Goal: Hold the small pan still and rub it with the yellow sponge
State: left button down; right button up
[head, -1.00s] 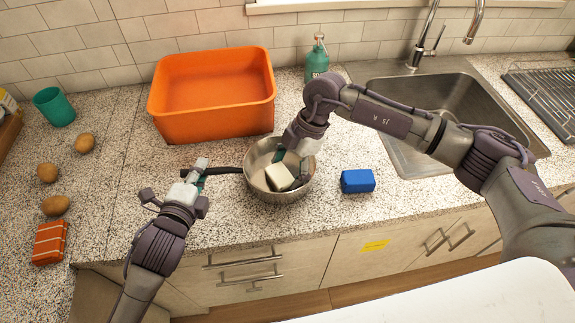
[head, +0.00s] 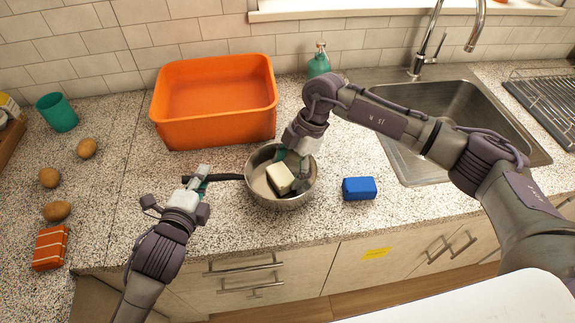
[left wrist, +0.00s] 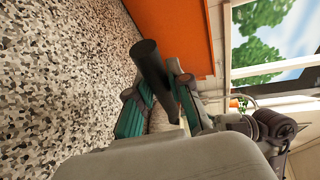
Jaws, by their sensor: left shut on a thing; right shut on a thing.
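The small pan (head: 258,190) is a round metal pan on the counter, its dark handle (head: 228,177) pointing left. My left gripper (head: 202,180) is shut on the handle; the left wrist view shows the dark handle (left wrist: 150,65) between its teal-padded fingers (left wrist: 158,100). A pale yellow sponge (head: 280,179) is inside the pan. My right gripper (head: 291,169) reaches down into the pan and is shut on the sponge. The right hand hides part of the pan's right inside, so I cannot tell how firmly the sponge touches the bottom.
A blue sponge-like block (head: 359,188) lies right of the pan. An orange tub (head: 213,130) stands behind, beside a teal soap bottle (head: 319,63). The sink (head: 400,160) is at right. Potatoes, a green cup (head: 57,113) and an orange striped packet (head: 50,248) are at left.

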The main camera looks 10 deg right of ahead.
jog(key=shift+s+r, duration=0.1)
jog(key=shift+s, duration=1.05)
jog(key=shift+w, duration=0.15)
jog(key=shift+w+d, duration=0.2)
jog(key=shift+w, duration=1.45)
jog(key=shift+s+a, duration=0.2)
jog(key=shift+s, duration=1.6)
jog(key=shift+r, duration=3.45)
